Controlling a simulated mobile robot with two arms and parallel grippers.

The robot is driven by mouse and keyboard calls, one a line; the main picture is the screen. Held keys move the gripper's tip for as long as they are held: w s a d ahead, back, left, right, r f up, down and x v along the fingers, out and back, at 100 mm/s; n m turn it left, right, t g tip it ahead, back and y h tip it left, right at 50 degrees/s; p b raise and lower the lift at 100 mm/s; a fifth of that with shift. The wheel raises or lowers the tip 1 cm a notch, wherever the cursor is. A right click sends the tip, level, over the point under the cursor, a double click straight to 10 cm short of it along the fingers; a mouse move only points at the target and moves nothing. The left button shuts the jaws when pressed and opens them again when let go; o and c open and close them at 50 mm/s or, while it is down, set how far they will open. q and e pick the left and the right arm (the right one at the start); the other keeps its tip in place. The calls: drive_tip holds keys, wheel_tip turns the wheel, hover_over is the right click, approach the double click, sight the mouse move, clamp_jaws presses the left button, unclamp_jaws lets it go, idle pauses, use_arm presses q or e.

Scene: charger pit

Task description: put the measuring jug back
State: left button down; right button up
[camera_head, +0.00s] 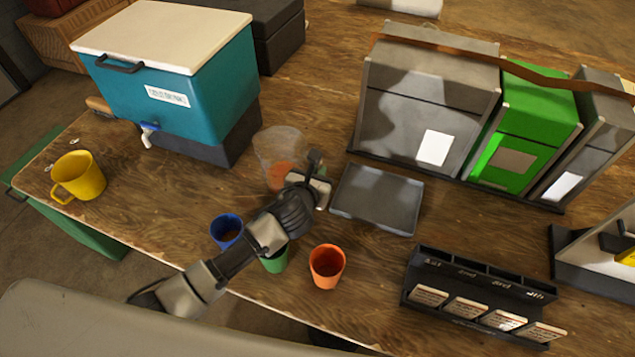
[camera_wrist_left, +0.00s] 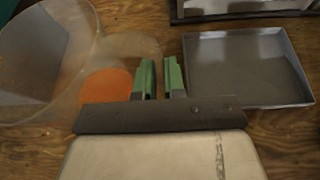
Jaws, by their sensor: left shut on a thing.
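The measuring jug (camera_head: 272,146) is clear, with something orange low inside it. It is in the middle of the table in the head view, left of the grey tray (camera_head: 354,211). In the left wrist view the jug (camera_wrist_left: 45,62) fills the left side, its orange patch close to the fingers. My left gripper (camera_head: 318,170) is at the jug's right side and shut on it; the gripped part is hard to make out. The green fingertips show in the left wrist view (camera_wrist_left: 160,78). I cannot tell whether the jug touches the table. My right gripper is not in view.
A blue cup (camera_head: 227,231), a green cup (camera_head: 275,262) and an orange cup (camera_head: 327,266) stand near the front edge. A yellow mug (camera_head: 78,176) and a teal cooler (camera_head: 180,100) are left. Grey and green bins (camera_head: 430,105) stand behind the empty tray; a black rack (camera_head: 480,295) is front right.

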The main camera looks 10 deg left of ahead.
use_arm(q)
drive_tip(key=shift+f, duration=1.8)
drive_tip(key=shift+b, duration=0.3)
drive_tip(key=c, duration=1.7)
unclamp_jaws()
drive_tip(key=shift+f, duration=0.2)
drive_tip(key=o, duration=0.5)
drive_tip(key=shift+r, duration=0.1)
drive_tip(key=shift+s+r, duration=0.1)
drive_tip(key=v, duration=1.2)
drive_tip(key=shift+p, duration=0.35)
